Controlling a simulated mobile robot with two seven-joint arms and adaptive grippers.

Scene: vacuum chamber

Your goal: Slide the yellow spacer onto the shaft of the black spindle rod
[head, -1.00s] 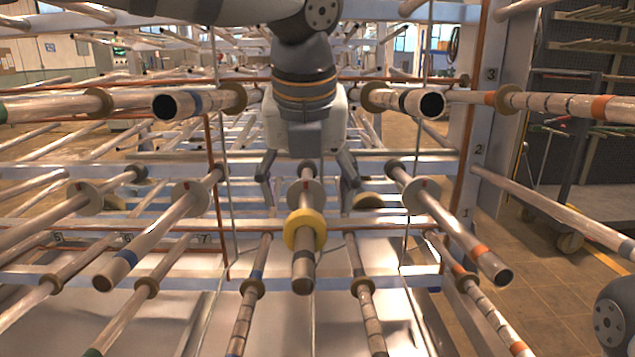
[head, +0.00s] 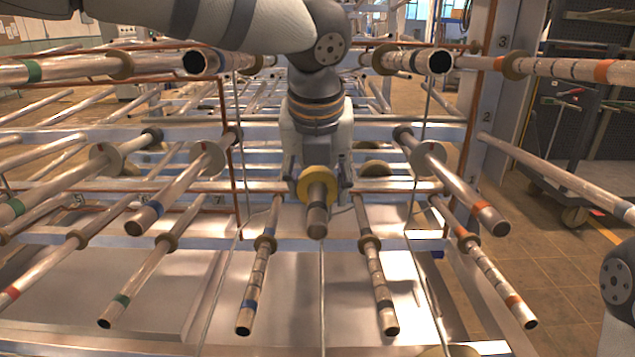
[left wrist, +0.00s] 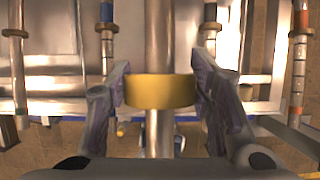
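The yellow spacer (head: 319,181) is a thick ring around the middle rod of the rack. This spindle rod (head: 317,218) has a black band near its free end, which points towards me in the head view. The rod passes through the ring; it shows on both sides of it in the left wrist view (left wrist: 160,130). My left gripper (head: 318,182) comes from above, with a finger on either side of the spacer. In the left wrist view the fingers press against both sides of the spacer (left wrist: 160,91). My right gripper is out of view.
Neighbouring rods stick out on both sides, among them a blue-banded rod (head: 178,190) and an orange-banded rod (head: 460,195), with grey discs at their roots. More banded rods lie below. An upright post (head: 485,120) stands to the right.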

